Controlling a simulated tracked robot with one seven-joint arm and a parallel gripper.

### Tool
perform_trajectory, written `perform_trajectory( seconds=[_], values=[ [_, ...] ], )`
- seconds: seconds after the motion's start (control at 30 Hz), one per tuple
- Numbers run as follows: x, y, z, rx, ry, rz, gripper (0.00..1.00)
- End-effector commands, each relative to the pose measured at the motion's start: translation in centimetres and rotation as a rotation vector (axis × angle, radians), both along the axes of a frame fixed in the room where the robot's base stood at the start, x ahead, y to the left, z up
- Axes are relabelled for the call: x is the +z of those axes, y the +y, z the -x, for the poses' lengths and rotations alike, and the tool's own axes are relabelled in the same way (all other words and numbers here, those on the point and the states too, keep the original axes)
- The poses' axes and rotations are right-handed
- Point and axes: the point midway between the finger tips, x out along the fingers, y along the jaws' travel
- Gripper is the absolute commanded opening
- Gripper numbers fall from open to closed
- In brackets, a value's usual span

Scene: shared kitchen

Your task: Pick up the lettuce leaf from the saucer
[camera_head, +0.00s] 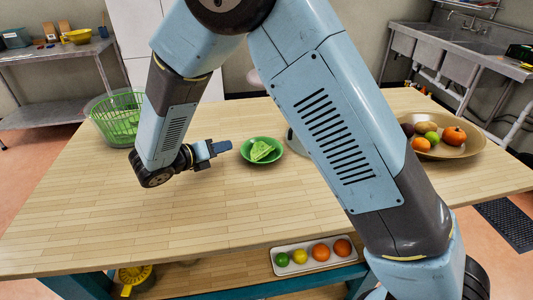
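The lettuce leaf (262,149) is light green and lies in a small green saucer (247,157) on the wooden table. My gripper (224,146) is just left of the saucer, pointing right towards it, with a small gap in the picture. The fingers are seen side-on and look like one dark blue shape, so their opening does not show. I see nothing hanging from them. The leaf appears to rest inside the saucer.
A green basket (118,128) stands at the table's left. A wide fruit bowl (462,148) is at the right, partly behind my arm. A whitish object (296,142) is mostly hidden by my arm. A fruit tray (334,262) sits low in front. The table's front is clear.

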Motion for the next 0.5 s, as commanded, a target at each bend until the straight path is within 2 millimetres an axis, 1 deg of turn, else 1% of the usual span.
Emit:
perform_trajectory(
  seconds=[0.03,0.1,0.37,0.5],
  values=[
    [-0.2,-0.5,-0.6,-0.002,0.000,0.001,0.20],
    [-0.4,-0.9,-1.1,-0.001,-0.001,0.001,0.20],
    [-0.8,-1.6,-1.9,-0.001,0.000,0.000,0.20],
    [-1.3,-2.7,-2.8,-0.004,-0.001,0.000,0.20]
  ],
)
